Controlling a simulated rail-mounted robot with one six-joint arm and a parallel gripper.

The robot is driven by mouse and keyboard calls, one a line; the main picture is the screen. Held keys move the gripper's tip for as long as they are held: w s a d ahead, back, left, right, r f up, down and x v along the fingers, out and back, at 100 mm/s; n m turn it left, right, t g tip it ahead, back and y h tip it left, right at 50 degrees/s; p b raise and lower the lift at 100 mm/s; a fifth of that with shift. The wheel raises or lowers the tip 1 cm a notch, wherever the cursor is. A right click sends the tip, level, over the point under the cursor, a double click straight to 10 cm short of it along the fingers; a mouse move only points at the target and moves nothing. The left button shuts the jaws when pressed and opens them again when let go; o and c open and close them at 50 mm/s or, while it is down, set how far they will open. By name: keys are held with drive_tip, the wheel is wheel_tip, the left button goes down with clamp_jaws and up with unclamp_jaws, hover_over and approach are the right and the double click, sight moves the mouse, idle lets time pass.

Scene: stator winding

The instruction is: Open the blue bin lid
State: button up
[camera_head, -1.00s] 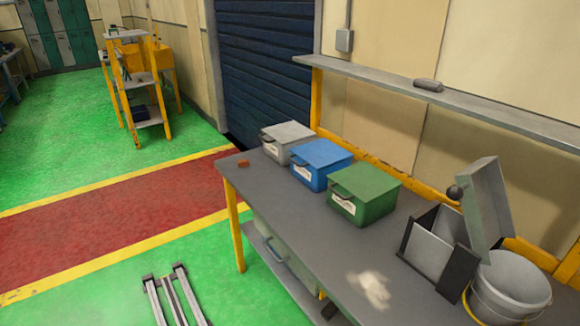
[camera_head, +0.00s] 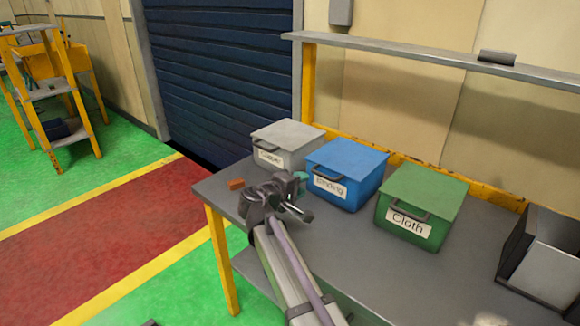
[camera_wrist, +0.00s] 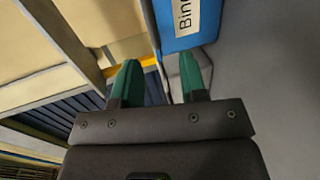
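The blue bin (camera_head: 345,172) stands on the grey workbench between the grey bin and the green bin. Its lid (camera_head: 347,157) is shut. My gripper (camera_head: 301,182) is in front of the gap between the grey and blue bins, left of the blue bin's handle. In the wrist view my gripper (camera_wrist: 160,77) has its two green fingers apart with nothing between them. The blue bin (camera_wrist: 180,42) shows at the top there, its label sideways and cut off. I cannot tell whether the gripper touches it.
The grey bin (camera_head: 287,136) is at the left and the green bin (camera_head: 424,199), labelled Cloth, at the right; both are shut. A small orange block (camera_head: 236,184) lies near the bench's left end. A grey shelf (camera_head: 430,58) runs above the back of the bench (camera_head: 390,272).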

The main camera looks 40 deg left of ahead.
sight(322, 176)
drive_tip(key=x, duration=0.3)
drive_tip(key=b+x, duration=0.1)
drive_tip(key=x, duration=0.3)
drive_tip(key=d+b+x, duration=0.1)
drive_tip(key=x, duration=0.3)
drive_tip(key=shift+w+d+r, duration=0.1)
drive_tip(key=shift+r, duration=0.35)
drive_tip(key=shift+d, duration=0.1)
clamp_jaws()
